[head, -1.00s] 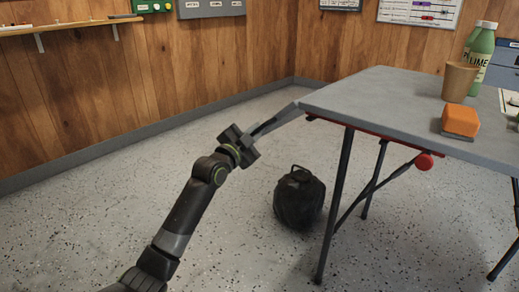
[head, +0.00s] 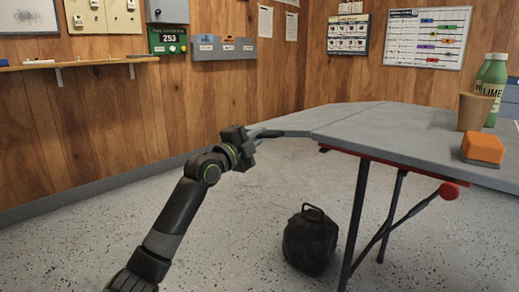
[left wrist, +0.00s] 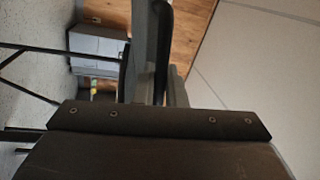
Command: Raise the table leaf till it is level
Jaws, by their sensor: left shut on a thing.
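The grey table leaf (head: 300,122) is at the left end of the grey folding table (head: 400,130), joined along a seam. It is raised close to level, with its outer end appearing to dip slightly below the plane of the table top. My left gripper (head: 266,134) is shut on the leaf's outer edge near its front corner. In the left wrist view the fingers fill the middle of the picture, and the hold is hard to make out. My right gripper is not in view.
An orange block (head: 484,148), a brown cup (head: 473,112) and green bottles (head: 494,78) stand on the table's right part. A black round weight (head: 310,240) sits on the floor.

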